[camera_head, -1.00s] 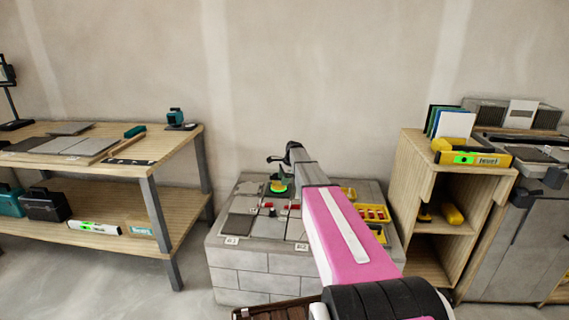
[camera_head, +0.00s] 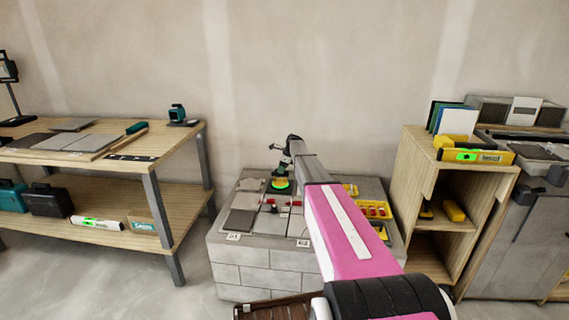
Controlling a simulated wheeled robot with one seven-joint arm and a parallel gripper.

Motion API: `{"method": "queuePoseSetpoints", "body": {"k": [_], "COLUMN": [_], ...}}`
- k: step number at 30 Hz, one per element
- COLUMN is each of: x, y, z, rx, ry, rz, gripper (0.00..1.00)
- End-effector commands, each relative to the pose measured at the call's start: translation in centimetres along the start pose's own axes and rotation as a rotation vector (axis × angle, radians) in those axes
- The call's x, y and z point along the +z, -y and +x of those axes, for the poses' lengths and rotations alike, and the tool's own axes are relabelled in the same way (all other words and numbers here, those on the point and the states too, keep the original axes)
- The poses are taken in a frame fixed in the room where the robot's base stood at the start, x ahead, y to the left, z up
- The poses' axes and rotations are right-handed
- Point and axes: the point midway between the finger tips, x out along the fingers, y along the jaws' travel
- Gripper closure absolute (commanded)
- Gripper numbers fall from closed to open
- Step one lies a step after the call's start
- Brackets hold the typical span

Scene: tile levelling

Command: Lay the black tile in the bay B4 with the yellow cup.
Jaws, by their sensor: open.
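My gripper (camera_head: 281,167) is at the end of my pink arm, over the back left of the grey block stand. It is small and dark here, and its jaws are hard to make out. A dark grey tile (camera_head: 240,220) lies at the stand's front left. The bay labels are too small to read surely, and I cannot identify bay B4. My arm hides part of the stand's middle.
Yellow trays (camera_head: 374,210) with red pieces sit on the stand's right side. A wooden bench (camera_head: 180,146) with tiles is at left. A wooden cabinet (camera_head: 411,165) at right bears a yellow level (camera_head: 478,156) and upright coloured sheets (camera_head: 446,117). Floor shows between bench and stand.

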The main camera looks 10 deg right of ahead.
Motion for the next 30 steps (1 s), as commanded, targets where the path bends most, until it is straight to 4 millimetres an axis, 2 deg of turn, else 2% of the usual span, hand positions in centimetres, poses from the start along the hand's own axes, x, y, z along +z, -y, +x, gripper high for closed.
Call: {"method": "queuePoseSetpoints", "body": {"k": [3, 6, 10, 17, 18, 20, 21, 23, 25, 26, 27, 30], "x": [-0.1, 0.0, 0.0, 0.0, 0.0, 0.0, 0.0, 0.0, 0.0, 0.0, 0.0, 0.0], "y": [0.0, 0.1, 0.0, 0.0, 0.0, 0.0, 0.0, 0.0, 0.0, 0.0, 0.0, 0.0], "z": [2.1, 3.2, 4.0, 4.1, 4.1, 4.1, 4.1, 4.1, 4.1, 4.1, 4.1, 4.1], "rx": [0.002, 0.001, -0.001, 0.000, 0.000, 0.000, 0.000, 0.000, 0.000, 0.000, 0.000, 0.000], "ry": [0.000, 0.000, 0.000, 0.000, 0.000, 0.000, 0.000, 0.000, 0.000, 0.000, 0.000, 0.000], "rz": [0.000, 0.000, 0.000, 0.000, -0.001, 0.000, 0.000, 0.000, 0.000, 0.000, 0.000, -0.001], "gripper": [0.47, 0.47, 0.47, 0.47, 0.50, 0.70, 0.83, 1.00, 1.00, 0.87, 1.00, 1.00]}}
